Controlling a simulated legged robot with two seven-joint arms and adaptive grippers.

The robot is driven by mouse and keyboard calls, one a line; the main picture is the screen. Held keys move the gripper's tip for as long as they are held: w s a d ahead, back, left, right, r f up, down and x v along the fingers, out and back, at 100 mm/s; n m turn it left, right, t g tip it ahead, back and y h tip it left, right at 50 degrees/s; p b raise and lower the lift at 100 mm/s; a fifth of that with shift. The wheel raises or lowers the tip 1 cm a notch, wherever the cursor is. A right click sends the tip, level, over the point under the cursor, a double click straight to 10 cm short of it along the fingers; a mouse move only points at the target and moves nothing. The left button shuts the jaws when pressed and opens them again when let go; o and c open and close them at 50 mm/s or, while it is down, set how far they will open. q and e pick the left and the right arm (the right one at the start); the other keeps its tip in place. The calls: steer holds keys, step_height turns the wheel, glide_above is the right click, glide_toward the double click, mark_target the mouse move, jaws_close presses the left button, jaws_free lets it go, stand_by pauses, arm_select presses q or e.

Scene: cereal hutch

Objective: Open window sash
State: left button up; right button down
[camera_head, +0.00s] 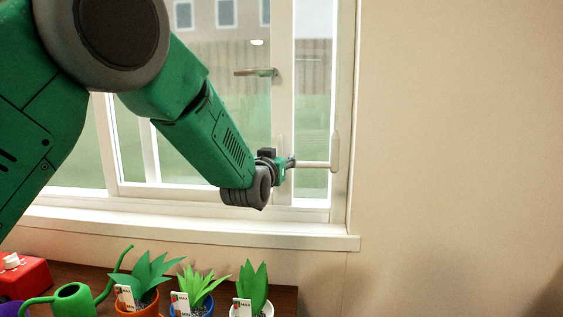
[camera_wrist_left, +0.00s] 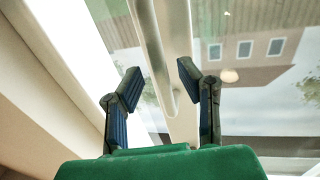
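The window sash (camera_head: 283,120) has a white frame around clear glass. A pale bar-shaped handle (camera_head: 335,152) stands at the right side of the window, with a horizontal stem running left from it toward my gripper. My left gripper (camera_head: 289,163) is in front of the sash's right part. In the left wrist view my left gripper (camera_wrist_left: 159,78) has its two dark fingers spread apart. A long pale handle-like bar (camera_wrist_left: 152,45) lies between and beyond the fingertips. I cannot tell whether either finger touches it. My right gripper is not in view.
Below the sill (camera_head: 200,232) are potted plants (camera_head: 148,277), a green watering can (camera_head: 75,299) and a red box (camera_head: 22,274). A grey metal lever (camera_head: 254,72) shows at the window higher up. The wall (camera_head: 460,140) to the right is bare.

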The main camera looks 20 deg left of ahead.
arm_select(q)
steer(key=shift+w+a+f, duration=0.1)
steer(key=shift+a+f, duration=0.1)
steer(key=shift+a, duration=0.15)
steer(key=s, duration=1.2)
steer(key=shift+d, duration=0.4)
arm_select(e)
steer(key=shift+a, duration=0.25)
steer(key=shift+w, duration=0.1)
